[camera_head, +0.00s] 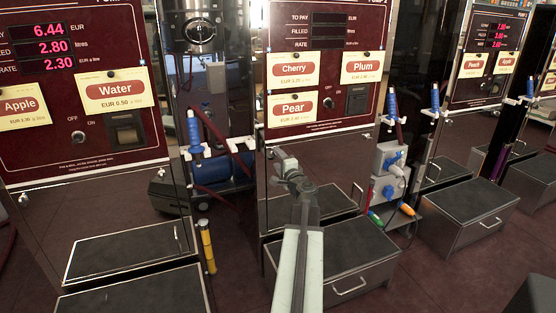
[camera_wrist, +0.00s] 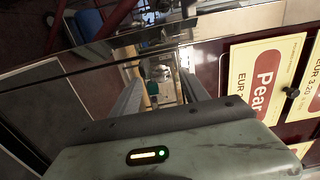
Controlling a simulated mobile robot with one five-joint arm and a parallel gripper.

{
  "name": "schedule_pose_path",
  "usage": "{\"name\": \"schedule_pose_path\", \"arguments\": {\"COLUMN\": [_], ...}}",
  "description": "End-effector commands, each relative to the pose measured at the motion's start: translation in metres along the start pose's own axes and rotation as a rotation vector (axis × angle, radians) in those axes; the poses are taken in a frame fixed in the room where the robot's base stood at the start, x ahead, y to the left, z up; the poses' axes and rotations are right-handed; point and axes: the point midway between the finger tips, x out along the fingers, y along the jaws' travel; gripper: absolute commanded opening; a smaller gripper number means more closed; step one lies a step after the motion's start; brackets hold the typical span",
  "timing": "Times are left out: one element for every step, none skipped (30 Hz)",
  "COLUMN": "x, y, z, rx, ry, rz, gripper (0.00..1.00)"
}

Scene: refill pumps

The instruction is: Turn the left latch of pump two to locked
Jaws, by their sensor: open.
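Pump two is the middle cabinet, with a dark red panel (camera_head: 325,85) carrying Cherry, Plum and Pear labels and a dark mirror-like front below. My gripper (camera_head: 281,157) is just in front of the panel's lower left part, below the Pear label (camera_head: 292,108). In the wrist view my gripper (camera_wrist: 160,84) is open, its two fingers pointing at the glossy front, and I see nothing held between them. Reflections show between the fingers. The Pear label is to their right in that view (camera_wrist: 262,85). I cannot make out the left latch or its position; my gripper may cover it.
A grey box step (camera_head: 358,262) stands at pump two's foot. Pump one's panel (camera_head: 75,90) is at left, with a yellow post (camera_head: 207,247) beside it. Another pump (camera_head: 485,65) stands further right.

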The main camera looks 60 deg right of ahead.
Motion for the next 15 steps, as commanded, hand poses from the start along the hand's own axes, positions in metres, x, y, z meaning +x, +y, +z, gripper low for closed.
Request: {"name": "schedule_pose_path", "arguments": {"x": [-0.01,-0.016,-0.024,-0.03,-0.037,-0.045,-0.051,-0.057,-0.063,-0.066,-0.068,-0.07,-0.07,-0.07,-0.069], "y": [0.0,0.0,0.0,0.0,0.0,0.0,0.0,0.0,0.0,0.0,0.0,0.0,0.0,0.0,0.0], "z": [0.001,0.001,0.001,0.0,0.001,0.001,0.001,0.0,0.0,0.0,0.0,0.0,0.0,-0.001,-0.001], "rx": [0.0,0.0,0.0,0.0,0.0,0.0,0.0,-0.001,-0.001,-0.001,-0.001,-0.001,-0.001,-0.001,-0.001], "ry": [0.001,0.002,0.003,0.003,0.003,0.003,0.003,0.004,0.004,0.003,0.002,0.002,0.001,0.001,0.001], "rz": [0.0,0.0,0.0,0.0,0.0,0.0,0.0,0.0,0.0,0.0,0.0,0.0,0.0,0.0,0.0], "gripper": [0.53,0.53,0.53,0.53,0.53,0.53,0.53,0.53,0.53,0.53,0.53,0.53,0.53,0.53,0.53]}}
